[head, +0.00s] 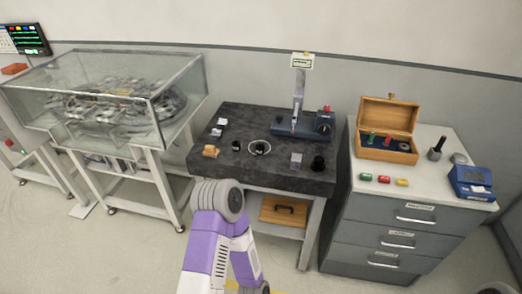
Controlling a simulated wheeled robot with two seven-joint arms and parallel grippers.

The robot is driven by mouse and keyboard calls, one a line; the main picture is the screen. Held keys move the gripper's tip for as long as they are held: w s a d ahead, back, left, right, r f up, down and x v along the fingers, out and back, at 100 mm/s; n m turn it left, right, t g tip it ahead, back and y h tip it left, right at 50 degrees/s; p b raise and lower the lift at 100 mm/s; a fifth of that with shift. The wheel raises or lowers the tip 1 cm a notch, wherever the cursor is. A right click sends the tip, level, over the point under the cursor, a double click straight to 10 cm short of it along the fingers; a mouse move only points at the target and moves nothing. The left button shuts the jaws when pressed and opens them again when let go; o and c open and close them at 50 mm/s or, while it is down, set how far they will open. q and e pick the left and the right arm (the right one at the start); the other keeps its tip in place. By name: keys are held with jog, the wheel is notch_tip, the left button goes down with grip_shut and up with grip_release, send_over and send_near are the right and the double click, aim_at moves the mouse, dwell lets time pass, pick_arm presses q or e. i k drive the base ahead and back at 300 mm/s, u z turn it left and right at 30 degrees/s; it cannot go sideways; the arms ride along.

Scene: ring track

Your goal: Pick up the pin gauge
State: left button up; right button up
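I cannot tell for sure which thing is the pin gauge. An open wooden box (388,152) on the grey drawer cabinet (375,215) holds upright pieces with green and red tops. A dark upright pin-like piece (437,149) stands to the box's right. One of my purple and white arms rises at bottom centre, in front of the dark stone table. Neither gripper shows.
The dark stone table (240,118) bears a measuring stand (299,100), a ring with a black piece (260,148) and several small blocks. A blue device (472,184) sits at the cabinet's right. A glass case (105,100) stands left. Floor is clear at lower left.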

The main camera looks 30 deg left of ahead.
aim_at(370, 141)
jog(key=z, duration=0.55)
jog(key=i, duration=0.9)
jog(key=z, duration=0.15)
